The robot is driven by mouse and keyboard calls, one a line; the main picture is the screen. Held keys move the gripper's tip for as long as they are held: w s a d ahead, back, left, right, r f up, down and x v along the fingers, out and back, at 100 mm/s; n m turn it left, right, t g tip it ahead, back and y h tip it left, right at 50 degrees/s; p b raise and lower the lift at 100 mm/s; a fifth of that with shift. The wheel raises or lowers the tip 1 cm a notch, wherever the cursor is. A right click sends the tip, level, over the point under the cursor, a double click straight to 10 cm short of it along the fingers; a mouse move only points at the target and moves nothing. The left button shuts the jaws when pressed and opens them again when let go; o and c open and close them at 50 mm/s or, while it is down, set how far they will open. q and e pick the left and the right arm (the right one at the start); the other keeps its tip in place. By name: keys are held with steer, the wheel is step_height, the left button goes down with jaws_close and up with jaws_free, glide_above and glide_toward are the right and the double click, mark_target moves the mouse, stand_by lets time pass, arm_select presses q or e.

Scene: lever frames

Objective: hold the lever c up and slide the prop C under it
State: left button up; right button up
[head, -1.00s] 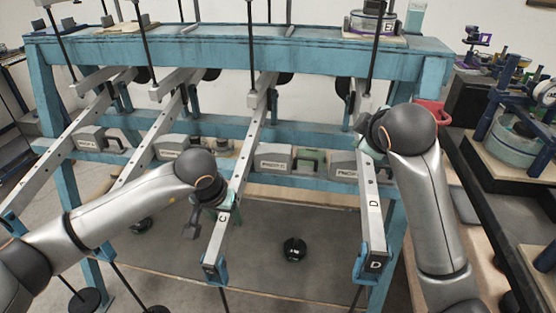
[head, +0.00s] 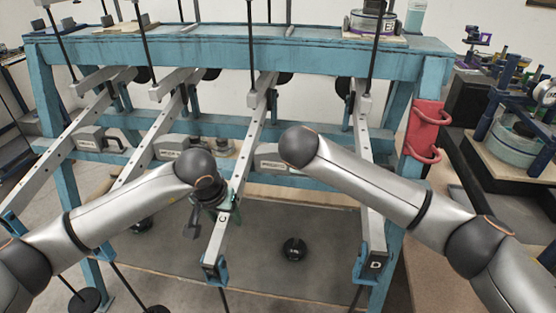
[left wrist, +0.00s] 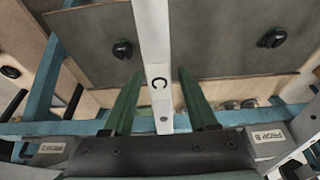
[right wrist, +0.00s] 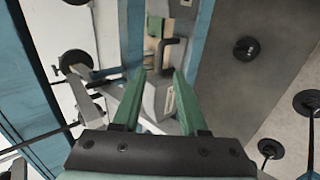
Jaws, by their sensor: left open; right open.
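Lever c (head: 217,243) is a pale bar with a C mark, sloping toward me in the head view. My left gripper (head: 210,192) is at its near part. In the left wrist view, its open green fingers (left wrist: 160,74) stand on either side of lever c (left wrist: 153,40), not closed on it. Prop C (head: 268,153), a grey labelled block, sits on the blue crossbar, partly hidden by my right arm. My right gripper (right wrist: 158,72) is open; a grey labelled block (right wrist: 152,98) lies beyond its fingers. Its fingers are hidden in the head view.
Lever D (head: 374,225) stands to the right, partly behind my right arm. Another lever (head: 140,165) and prop B (head: 170,150) are to the left. A red holder (head: 424,128) hangs on the right post. A round black weight (head: 294,249) is below lever c.

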steer(key=x, duration=0.8)
steer(key=shift+w+f, duration=0.3)
arm_select(q)
jaws_close()
arm_select(e)
steer(key=shift+d+f, duration=0.1)
steer(key=shift+d, duration=0.05)
arm_select(q)
steer(key=shift+r, duration=0.1)
